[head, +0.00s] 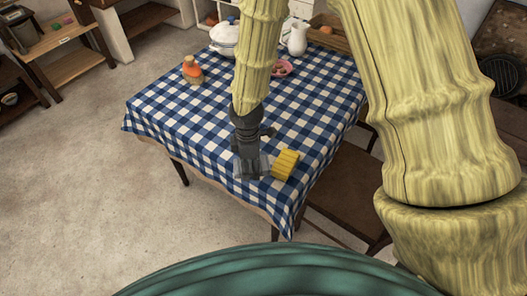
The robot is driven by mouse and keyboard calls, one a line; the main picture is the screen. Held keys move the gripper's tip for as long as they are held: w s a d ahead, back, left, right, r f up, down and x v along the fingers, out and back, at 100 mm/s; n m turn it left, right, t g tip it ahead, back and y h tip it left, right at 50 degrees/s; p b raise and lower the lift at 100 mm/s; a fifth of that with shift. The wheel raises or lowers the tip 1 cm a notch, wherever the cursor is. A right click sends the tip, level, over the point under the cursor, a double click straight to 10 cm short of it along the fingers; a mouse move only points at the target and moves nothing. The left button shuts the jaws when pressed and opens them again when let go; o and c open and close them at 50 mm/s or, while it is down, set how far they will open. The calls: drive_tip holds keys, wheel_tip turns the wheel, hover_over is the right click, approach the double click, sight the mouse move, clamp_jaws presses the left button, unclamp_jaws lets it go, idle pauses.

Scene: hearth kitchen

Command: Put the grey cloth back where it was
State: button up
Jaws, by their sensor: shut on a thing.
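My gripper (252,172) is low over the near part of the checked tablecloth, pointing down. It is shut on a small grey thing, which looks like the grey cloth (265,163). The dark fingers hide much of it. I cannot tell whether it touches the table.
A yellow ridged block (286,164), like a sponge, is just right of my gripper. An orange-topped bottle (192,71), a white lidded pot (224,37), a pink dish (283,67), a white jug (298,38) and a wooden tray (330,26) stand farther back. The table's left side (165,118) is clear.

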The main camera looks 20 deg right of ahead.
drive_tip(key=n, duration=0.2)
drive_tip(key=s+a+n+b, duration=0.1)
drive_tip(key=n, duration=0.1)
drive_tip(key=a+n, duration=0.1)
drive_tip(key=n, duration=0.1)
drive_tip(key=shift+s+f+n, duration=0.25)
drive_tip(key=shift+s+n, duration=0.05)
drive_tip(key=shift+s, duration=0.1)
drive_tip(key=n, duration=0.2)
drive_tip(key=shift+s+a+n+b, duration=0.3)
drive_tip(key=shift+a+b, duration=0.05)
drive_tip(key=shift+a, duration=0.05)
drive_tip(key=shift+w, duration=0.1)
drive_tip(key=p, duration=0.5)
hover_over(262, 151)
drive_tip(key=shift+f, duration=0.7)
drive_tip(key=shift+f+p, duration=0.55)
drive_tip(key=shift+f, duration=1.3)
drive_tip(key=shift+f, duration=0.1)
drive_tip(key=o, duration=1.1)
drive_tip(key=shift+o, duration=0.2)
